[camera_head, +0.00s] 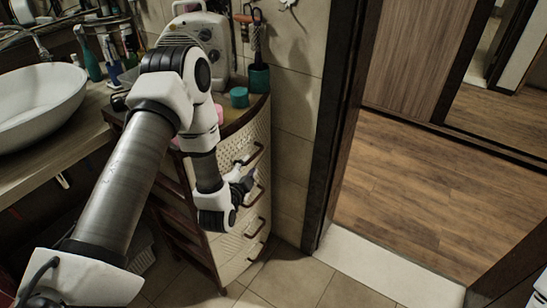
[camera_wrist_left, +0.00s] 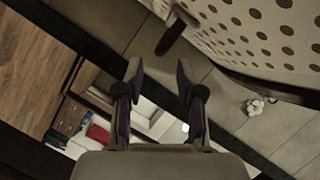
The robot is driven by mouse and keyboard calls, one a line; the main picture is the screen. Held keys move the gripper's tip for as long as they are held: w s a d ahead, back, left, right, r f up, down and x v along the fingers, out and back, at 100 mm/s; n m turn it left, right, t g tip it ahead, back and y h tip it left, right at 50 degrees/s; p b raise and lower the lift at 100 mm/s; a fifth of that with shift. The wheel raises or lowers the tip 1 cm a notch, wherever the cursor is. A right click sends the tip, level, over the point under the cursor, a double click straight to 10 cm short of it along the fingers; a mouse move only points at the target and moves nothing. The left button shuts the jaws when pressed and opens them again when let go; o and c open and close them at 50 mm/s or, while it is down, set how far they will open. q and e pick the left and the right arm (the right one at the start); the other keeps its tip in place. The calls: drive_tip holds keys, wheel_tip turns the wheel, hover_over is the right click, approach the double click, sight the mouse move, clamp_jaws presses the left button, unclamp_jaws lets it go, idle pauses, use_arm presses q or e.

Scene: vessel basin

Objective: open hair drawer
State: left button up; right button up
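A cream drawer cabinet (camera_head: 262,135) with a perforated curved front and several dark curved handles stands against the wall in the middle of the head view. Its drawers look closed. The upper handle (camera_head: 250,155) is in plain view. My left gripper (camera_head: 246,180) is at the cabinet front, just below that handle; my arm hides part of the drawers. In the left wrist view, the left gripper's fingers (camera_wrist_left: 160,72) are apart with nothing between them. A dark handle-like piece (camera_wrist_left: 171,34) lies just beyond the tips, beside the dotted front (camera_wrist_left: 255,30).
A white basin (camera_head: 40,98) sits on the counter at left. A white appliance (camera_head: 205,35), a teal cup (camera_head: 239,97) and a dark holder (camera_head: 259,77) stand on the cabinet top. A doorway with wooden floor (camera_head: 420,200) is at right. Tiled floor before the cabinet is clear.

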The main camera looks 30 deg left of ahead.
sight(255, 157)
use_arm(q)
drive_tip(key=x, duration=0.6)
drive_tip(key=shift+w+d, duration=0.15)
drive_tip(key=shift+d, duration=0.05)
drive_tip(key=shift+w+a+f, duration=0.1)
drive_tip(key=shift+w+a, duration=0.05)
drive_tip(key=shift+w, duration=0.15)
drive_tip(key=shift+a, duration=0.2)
drive_tip(key=shift+d, duration=0.1)
clamp_jaws()
drive_tip(key=shift+d+f, duration=0.1)
